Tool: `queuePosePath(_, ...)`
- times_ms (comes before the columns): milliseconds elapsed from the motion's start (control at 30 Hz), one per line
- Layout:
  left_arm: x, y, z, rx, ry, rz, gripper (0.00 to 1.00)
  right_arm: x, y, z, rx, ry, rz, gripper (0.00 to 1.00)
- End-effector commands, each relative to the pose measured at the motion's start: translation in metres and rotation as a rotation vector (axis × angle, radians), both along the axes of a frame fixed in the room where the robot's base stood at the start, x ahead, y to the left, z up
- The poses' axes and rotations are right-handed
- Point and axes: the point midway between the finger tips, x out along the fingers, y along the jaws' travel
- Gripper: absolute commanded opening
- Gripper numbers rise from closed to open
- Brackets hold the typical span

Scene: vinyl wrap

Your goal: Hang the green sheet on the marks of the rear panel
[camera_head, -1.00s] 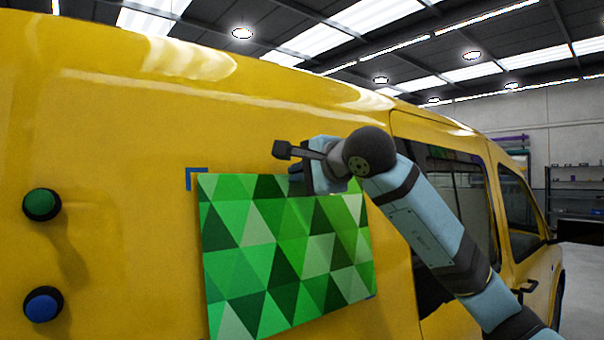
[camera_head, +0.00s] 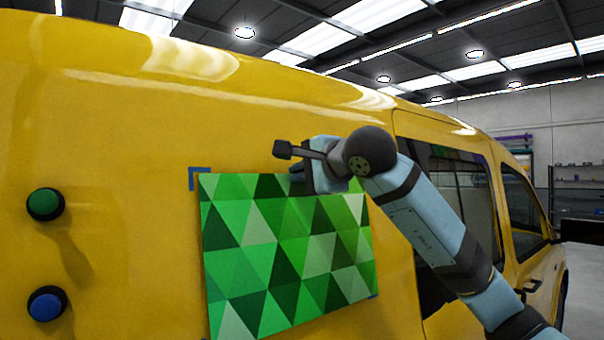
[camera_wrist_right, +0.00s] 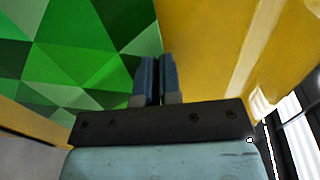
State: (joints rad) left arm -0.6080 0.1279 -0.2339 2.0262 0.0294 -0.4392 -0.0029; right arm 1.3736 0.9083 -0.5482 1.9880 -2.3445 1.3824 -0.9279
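The green sheet (camera_head: 285,265), patterned with triangles in several greens, is upright in front of the van's yellow rear panel (camera_head: 130,200). A blue corner mark (camera_head: 193,172) shows just outside the sheet's upper-left corner. A bit of blue mark (camera_head: 374,296) shows at its lower-right corner. My right gripper (camera_head: 303,180) is at the sheet's top edge. In the right wrist view its two blue fingers (camera_wrist_right: 157,78) are close together at the edge of the green sheet (camera_wrist_right: 80,50) and appear shut on it. Whether the sheet touches the panel is unclear. My left gripper is not in view.
A green knob (camera_head: 45,204) and a blue knob (camera_head: 47,304) stick out on the left of the panel. The van's side windows (camera_head: 455,190) are behind my right arm. Shelving (camera_head: 578,188) stands at the far right.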

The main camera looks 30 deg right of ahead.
Motion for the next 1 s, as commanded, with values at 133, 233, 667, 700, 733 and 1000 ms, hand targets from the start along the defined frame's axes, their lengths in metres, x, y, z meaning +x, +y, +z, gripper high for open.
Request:
queuePosePath(133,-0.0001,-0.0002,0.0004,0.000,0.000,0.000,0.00,0.0025,0.0003,-0.0003,0.000,0.000,0.000,0.00)
queuePosePath(233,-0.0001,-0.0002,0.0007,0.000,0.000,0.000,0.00,0.0039,0.0004,-0.0006,0.000,0.000,0.000,0.00)
queuePosePath(667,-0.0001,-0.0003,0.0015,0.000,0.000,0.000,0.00,0.0091,0.0009,-0.0017,0.000,0.000,0.000,0.00)
queuePosePath(700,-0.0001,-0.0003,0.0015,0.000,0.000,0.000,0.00,0.0091,0.0008,-0.0017,0.000,0.000,0.000,0.00)
queuePosePath(733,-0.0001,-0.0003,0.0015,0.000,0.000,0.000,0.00,0.0091,0.0008,-0.0017,0.000,0.000,0.000,0.00)
queuePosePath(1000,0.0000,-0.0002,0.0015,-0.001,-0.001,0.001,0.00,0.0097,0.0007,-0.0017,0.000,0.000,0.000,0.00)
